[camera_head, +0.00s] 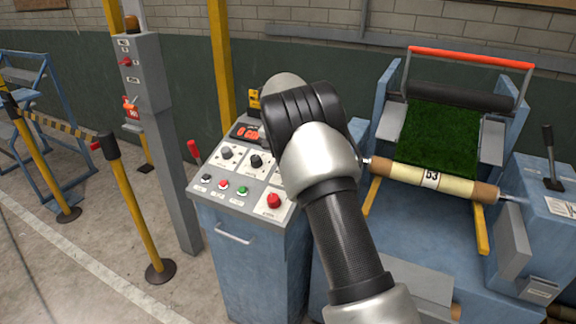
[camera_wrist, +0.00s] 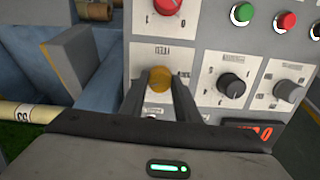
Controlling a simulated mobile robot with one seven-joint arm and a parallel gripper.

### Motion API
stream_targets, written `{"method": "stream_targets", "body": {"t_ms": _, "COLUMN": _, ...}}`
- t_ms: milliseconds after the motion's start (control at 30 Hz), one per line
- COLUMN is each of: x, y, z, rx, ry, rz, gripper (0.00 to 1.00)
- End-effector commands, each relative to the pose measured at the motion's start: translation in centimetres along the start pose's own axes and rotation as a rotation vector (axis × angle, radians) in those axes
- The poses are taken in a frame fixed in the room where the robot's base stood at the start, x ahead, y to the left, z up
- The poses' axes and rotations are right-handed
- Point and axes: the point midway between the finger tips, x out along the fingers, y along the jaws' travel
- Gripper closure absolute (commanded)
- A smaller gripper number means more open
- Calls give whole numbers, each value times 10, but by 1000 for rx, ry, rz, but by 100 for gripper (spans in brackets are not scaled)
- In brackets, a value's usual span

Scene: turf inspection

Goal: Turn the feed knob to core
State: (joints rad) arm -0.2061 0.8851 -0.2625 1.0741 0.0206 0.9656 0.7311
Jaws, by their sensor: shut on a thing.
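An amber knob (camera_wrist: 158,76), which I take for the feed knob, sits on a white label plate of the control panel (camera_head: 202,190). The plate's lettering is upside down and too small to read surely in the wrist view. My gripper (camera_wrist: 160,84) is shut on the knob, with one dark finger on each side of it. Which mark the knob points at cannot be made out. In the head view, my wrist and arm hide the knob and the fingers.
A black knob (camera_wrist: 232,86) and a grey knob (camera_wrist: 290,92) are beside the gripper. A red button (camera_head: 274,201) and a green button (camera_head: 243,191) are on the panel. The turf roller machine (camera_head: 385,125) stands right, holding a turf roll (camera_head: 440,138). Yellow posts (camera_head: 135,210) stand left.

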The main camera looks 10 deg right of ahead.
Motion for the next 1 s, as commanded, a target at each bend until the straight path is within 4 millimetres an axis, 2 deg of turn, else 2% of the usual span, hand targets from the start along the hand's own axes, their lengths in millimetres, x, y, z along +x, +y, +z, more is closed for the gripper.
{"method": "stream_targets", "body": {"t_ms": 200, "x": -1, "y": -1, "z": -1, "rx": -1, "ry": 2, "rz": -2, "gripper": 93}}
{"method": "stream_targets", "body": {"t_ms": 233, "x": -1, "y": -1, "z": -1, "rx": -1, "ry": 2, "rz": -2, "gripper": 68}}
{"method": "stream_targets", "body": {"t_ms": 333, "x": -1, "y": 0, "z": -1, "rx": -1, "ry": 2, "rz": -2, "gripper": 52}}
{"method": "stream_targets", "body": {"t_ms": 600, "x": -1, "y": 0, "z": 0, "rx": -2, "ry": 1, "rz": -1, "gripper": 52}}
{"method": "stream_targets", "body": {"t_ms": 733, "x": -8, "y": 0, "z": -1, "rx": -2, "ry": 2, "rz": -2, "gripper": 52}}
{"method": "stream_targets", "body": {"t_ms": 867, "x": -29, "y": -1, "z": -1, "rx": -1, "ry": 3, "rz": -3, "gripper": 52}}
{"method": "stream_targets", "body": {"t_ms": 1000, "x": -63, "y": -1, "z": -1, "rx": -2, "ry": 4, "rz": -4, "gripper": 52}}
